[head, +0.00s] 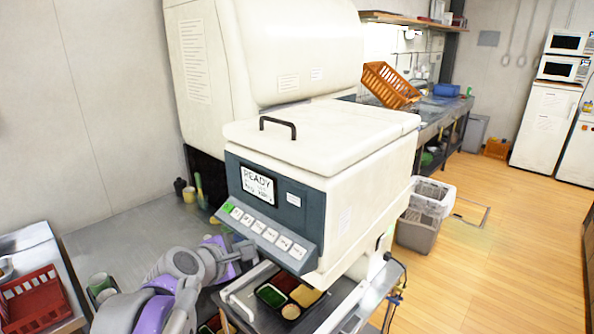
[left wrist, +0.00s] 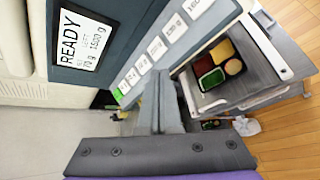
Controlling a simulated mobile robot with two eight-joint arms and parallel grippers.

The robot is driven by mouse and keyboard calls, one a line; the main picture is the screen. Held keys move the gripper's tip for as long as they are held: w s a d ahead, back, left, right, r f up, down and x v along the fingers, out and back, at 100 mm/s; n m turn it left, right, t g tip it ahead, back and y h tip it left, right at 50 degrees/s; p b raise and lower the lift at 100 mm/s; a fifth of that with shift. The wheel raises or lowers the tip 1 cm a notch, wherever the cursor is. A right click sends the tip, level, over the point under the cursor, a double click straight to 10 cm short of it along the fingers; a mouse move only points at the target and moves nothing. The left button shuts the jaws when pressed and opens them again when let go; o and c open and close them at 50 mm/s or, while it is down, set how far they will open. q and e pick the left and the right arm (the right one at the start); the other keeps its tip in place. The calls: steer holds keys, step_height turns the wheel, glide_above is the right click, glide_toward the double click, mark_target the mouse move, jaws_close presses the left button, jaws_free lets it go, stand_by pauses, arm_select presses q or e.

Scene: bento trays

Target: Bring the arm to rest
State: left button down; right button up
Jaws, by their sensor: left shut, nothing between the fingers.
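My left arm comes in from the lower left in the head view. Its gripper (head: 246,250) is just below and left of the button panel (head: 266,236) of a white machine (head: 330,150). In the left wrist view the two fingers (left wrist: 163,95) are together with nothing between them. They point toward the panel's lower edge; I cannot tell whether they touch it. The machine's display (head: 258,186) reads READY, and one button (head: 228,207) is lit green. My right gripper is not in view.
A bento tray (left wrist: 202,82) with green, red, yellow and brown food sits on a metal stand under the machine. A red basket (head: 32,300) is at the lower left. An orange crate (head: 388,85) and grey bins (head: 418,232) are farther right. Open wooden floor (head: 500,240) lies on the right.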

arm_select(q)
steer(key=s+a+f+m+g+y+p, duration=0.1)
steer(key=s+f+m+g+y, duration=0.1)
steer(key=s+f+m, duration=0.8)
steer(key=s+a+f+m+g+y+p, duration=0.1)
steer(key=s+f+m+g, duration=0.3)
steer(key=s+f+m, duration=0.7)
steer(key=s, duration=0.6)
steer(key=shift+s+a+f+g+y, duration=0.2)
steer(key=shift+s+a+g+y, duration=0.1)
steer(key=shift+s+g+y, duration=0.1)
